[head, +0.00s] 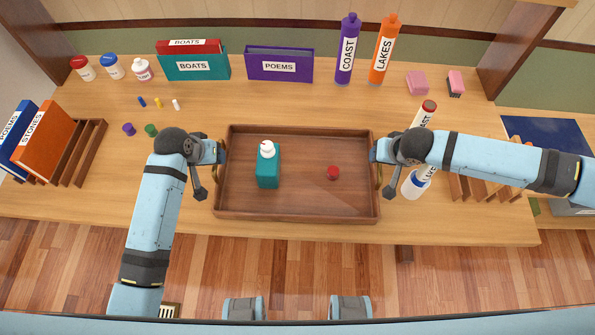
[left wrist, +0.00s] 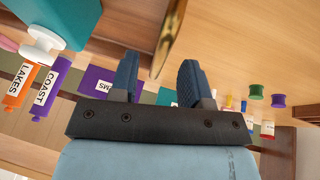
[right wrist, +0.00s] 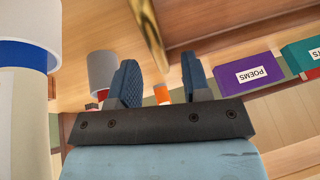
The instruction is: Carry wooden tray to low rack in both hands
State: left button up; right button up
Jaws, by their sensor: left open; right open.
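The wooden tray (head: 300,207) lies on the wooden table in the middle of the head view, with a brass handle at each short end. It holds a teal bottle with a white top (head: 268,168) and a small red cap (head: 333,173). My left gripper (head: 221,151) is open at the tray's left end, near the brass handle (left wrist: 172,35). My right gripper (head: 376,150) is open at the right end, near the other handle (right wrist: 148,30). In both wrist views the handle shows just beyond the open fingers, with nothing held. The low rack is not clearly identifiable.
Boxes labelled BOATS (head: 195,66) and POEMS (head: 279,65) and tall COAST (head: 347,48) and LAKES (head: 383,50) bottles stand at the back. Bottles (head: 417,183) stand close to my right gripper. A slotted wooden rack (head: 85,150) is at left, with small caps (head: 151,130) nearby.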

pick_arm(q)
jog(key=shift+x, duration=1.6)
pick_arm(e)
jog(key=shift+x, duration=1.6)
pick_arm(q)
grip_shut()
pick_arm(e)
grip_shut()
jog(key=shift+w, duration=0.1)
